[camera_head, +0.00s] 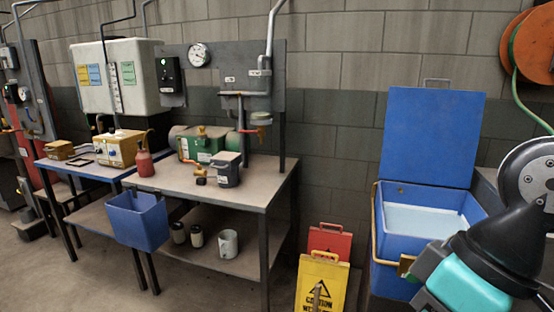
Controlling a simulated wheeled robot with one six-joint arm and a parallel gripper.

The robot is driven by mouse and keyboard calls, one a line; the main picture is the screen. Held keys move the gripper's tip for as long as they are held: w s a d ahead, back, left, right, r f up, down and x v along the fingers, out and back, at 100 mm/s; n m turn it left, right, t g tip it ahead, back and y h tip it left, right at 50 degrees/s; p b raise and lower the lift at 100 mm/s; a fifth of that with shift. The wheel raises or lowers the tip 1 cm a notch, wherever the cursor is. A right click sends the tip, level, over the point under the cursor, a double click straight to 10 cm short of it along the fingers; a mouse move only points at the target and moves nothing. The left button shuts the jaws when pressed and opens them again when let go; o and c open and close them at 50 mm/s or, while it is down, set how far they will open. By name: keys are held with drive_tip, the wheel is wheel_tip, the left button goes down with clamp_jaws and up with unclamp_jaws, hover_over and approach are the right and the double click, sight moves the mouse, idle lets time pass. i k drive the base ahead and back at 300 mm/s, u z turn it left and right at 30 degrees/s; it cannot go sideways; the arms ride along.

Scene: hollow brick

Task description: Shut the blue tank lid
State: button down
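The blue tank (400,278) stands at the right, with its top open. Its blue lid (431,138) stands upright at the back edge against the block wall, with a small metal handle (437,83) at its top. A pale surface (425,219) shows inside the tank. A brass-coloured latch (405,265) is on the tank's front. My arm, black with a teal part, crosses the lower right corner and hides the tank's front right. My gripper is outside the picture.
A yellow warning sign (321,284) and a red sign (330,243) stand on the floor left of the tank. A workbench (262,187) with several containers is further left. An orange hose reel (533,47) with a green hose hangs at upper right.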

sight(432, 136)
drive_tip(key=k, duration=0.55)
drive_tip(key=z, duration=0.7)
drive_tip(key=i, duration=1.05)
drive_tip(key=u, duration=0.05)
